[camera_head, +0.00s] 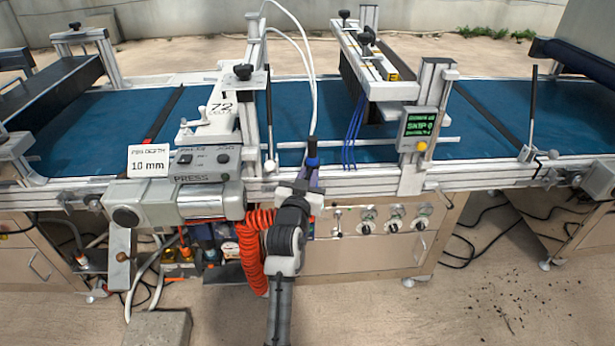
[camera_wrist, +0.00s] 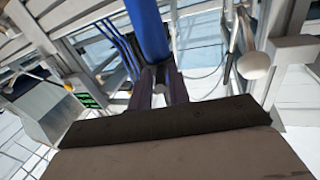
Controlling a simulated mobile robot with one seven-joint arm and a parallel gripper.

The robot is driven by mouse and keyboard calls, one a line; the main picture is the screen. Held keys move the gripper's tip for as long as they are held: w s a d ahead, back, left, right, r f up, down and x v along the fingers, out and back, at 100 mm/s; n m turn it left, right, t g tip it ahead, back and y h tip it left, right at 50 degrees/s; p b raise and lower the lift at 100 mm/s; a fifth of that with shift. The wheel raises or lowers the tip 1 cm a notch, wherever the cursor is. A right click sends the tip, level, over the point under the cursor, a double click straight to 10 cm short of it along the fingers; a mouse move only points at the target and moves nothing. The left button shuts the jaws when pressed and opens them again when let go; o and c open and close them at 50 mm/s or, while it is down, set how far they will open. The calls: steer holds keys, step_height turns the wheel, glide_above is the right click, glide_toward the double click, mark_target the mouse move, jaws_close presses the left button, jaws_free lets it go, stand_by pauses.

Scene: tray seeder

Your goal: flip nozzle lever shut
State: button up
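My gripper (camera_head: 312,174) is in front of the machine's front rail, pointing up and away, with purple fingers. In the wrist view, the fingers (camera_wrist: 161,84) close around the narrow grey end of a blue cylindrical nozzle piece (camera_wrist: 152,34). The blue part extends beyond the fingertips. In the head view, this nozzle piece (camera_head: 312,160) has a dark upper part, and white hoses come down to it from above. A small lever on it cannot be made out. Part of it is hidden by the fingers and the dark edge of my gripper.
A black upright handle (camera_head: 269,108) stands left of my gripper, with a white ball knob (camera_head: 270,165) near its foot. A control box with a green display (camera_head: 417,124) is at the right. Below are an orange coiled hose (camera_head: 250,250) and a panel with dials (camera_head: 367,227).

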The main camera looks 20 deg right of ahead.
jaws_close()
steer(key=shift+f, duration=0.1)
steer(key=b, duration=0.2)
steer(key=shift+w+a+f+h+b, duration=0.15)
steer(key=shift+a+f+h+b, duration=0.05)
steer(key=shift+h+b, duration=0.2)
steer(key=m+g+b, duration=0.1)
steer(key=b, duration=0.1)
steer(key=m+h+b, duration=0.1)
steer(key=b, duration=0.1)
steer(key=shift+w+a+r+g+h, duration=0.2)
steer(key=shift+g+h, duration=0.1)
steer(key=shift+g, duration=0.1)
steer(key=shift+o, duration=2)
jaws_free()
steer(key=shift+r, duration=0.1)
